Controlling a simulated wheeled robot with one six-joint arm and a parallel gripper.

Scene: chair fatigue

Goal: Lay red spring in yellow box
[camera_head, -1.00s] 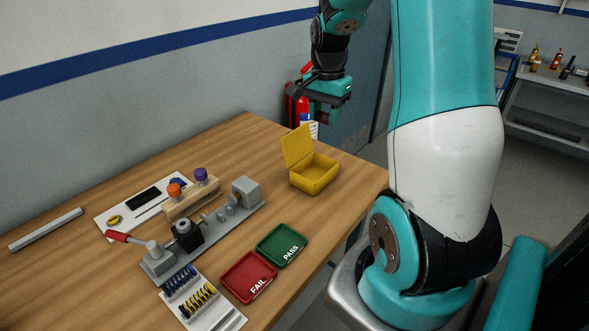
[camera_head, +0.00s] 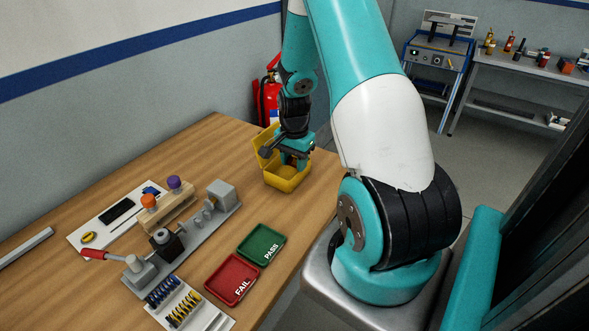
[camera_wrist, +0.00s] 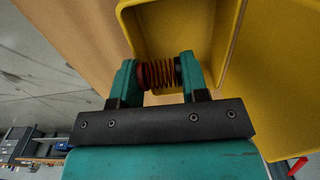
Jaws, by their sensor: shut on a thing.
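The yellow box (camera_head: 287,179) stands with its lid open on the wooden table. My gripper (camera_head: 296,163) is down at the box's opening in the head view, and its fingertips are partly hidden there. In the wrist view my gripper (camera_wrist: 158,75) is shut on a spring (camera_wrist: 160,74), which lies crosswise between the two fingers. The box (camera_wrist: 185,30) is behind the spring in the wrist view. I cannot tell whether the spring touches the box floor.
A green PASS tray (camera_head: 261,244) and a red FAIL tray (camera_head: 232,279) lie nearer on the table. A grey test fixture (camera_head: 190,235) and a rack of blue and yellow springs (camera_head: 178,303) stand to the left. A fire extinguisher (camera_head: 267,100) is behind the table.

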